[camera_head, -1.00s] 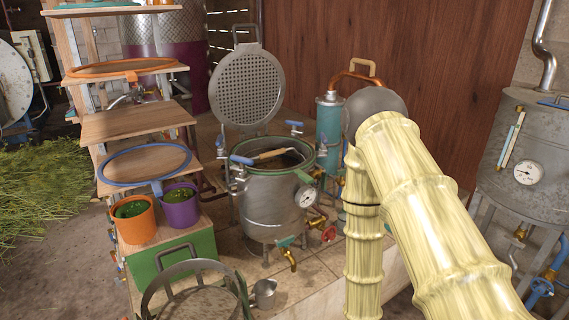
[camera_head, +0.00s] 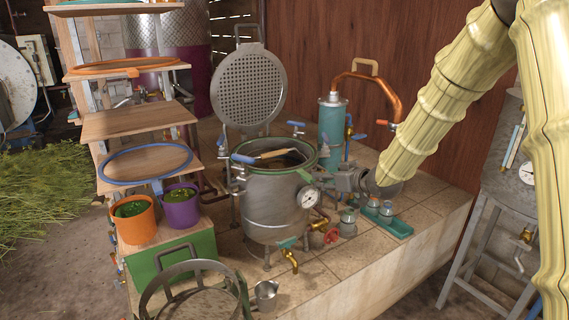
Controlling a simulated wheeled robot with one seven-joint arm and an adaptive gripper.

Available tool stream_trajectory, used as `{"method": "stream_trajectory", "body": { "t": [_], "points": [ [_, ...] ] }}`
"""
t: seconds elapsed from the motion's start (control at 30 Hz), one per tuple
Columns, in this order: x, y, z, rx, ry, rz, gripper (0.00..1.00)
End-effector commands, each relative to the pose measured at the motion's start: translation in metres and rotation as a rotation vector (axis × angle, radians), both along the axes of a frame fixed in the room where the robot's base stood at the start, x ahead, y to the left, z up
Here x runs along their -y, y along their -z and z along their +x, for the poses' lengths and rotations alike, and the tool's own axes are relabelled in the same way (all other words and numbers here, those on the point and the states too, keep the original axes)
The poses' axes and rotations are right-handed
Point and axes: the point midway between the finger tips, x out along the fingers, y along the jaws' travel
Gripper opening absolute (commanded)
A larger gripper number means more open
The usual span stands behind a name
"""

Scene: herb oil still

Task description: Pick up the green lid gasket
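A thin green strip (camera_head: 100,4), possibly part of a green ring, lies on the top shelf at the left, cut off by the upper edge. A green band (camera_head: 310,157) also runs round the rim of the open steel pot (camera_head: 272,215). I cannot tell which of the two is the lid gasket. My gripper (camera_head: 343,180) is low over the tiled ledge, just right of the pot, and points left. It looks clear of both green things. Its fingers are small and dark, so I cannot tell if they are open.
An orange ring (camera_head: 118,66) and a blue ring (camera_head: 147,181) lie on lower shelves. A perforated steel plate (camera_head: 248,88) stands behind the pot. A teal cylinder (camera_head: 332,125) with a copper pipe, a teal tray (camera_head: 396,229) and brass taps crowd the ledge (camera_head: 425,215).

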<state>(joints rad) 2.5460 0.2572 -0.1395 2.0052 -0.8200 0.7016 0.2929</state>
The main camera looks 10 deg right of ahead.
Motion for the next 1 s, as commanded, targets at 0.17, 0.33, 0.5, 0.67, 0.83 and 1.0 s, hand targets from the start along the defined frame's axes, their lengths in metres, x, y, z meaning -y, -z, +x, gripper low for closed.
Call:
{"method": "stream_trajectory", "body": {
  "t": [0.17, 0.33, 0.5, 0.67, 0.83, 1.0],
  "points": [
    [-0.002, -0.003, 0.011, 0.010, -0.004, -0.003, 0.48],
    [-0.009, 0.005, 0.030, 0.009, -0.004, -0.003, 0.48],
    [-0.013, 0.012, 0.044, 0.008, -0.002, -0.002, 0.48],
    [-0.016, 0.015, 0.050, 0.008, -0.003, -0.002, 0.48],
    [-0.018, 0.017, 0.056, 0.008, -0.003, -0.002, 0.48],
    [-0.022, 0.024, 0.071, 0.006, -0.003, -0.002, 0.48]
  ]
}}
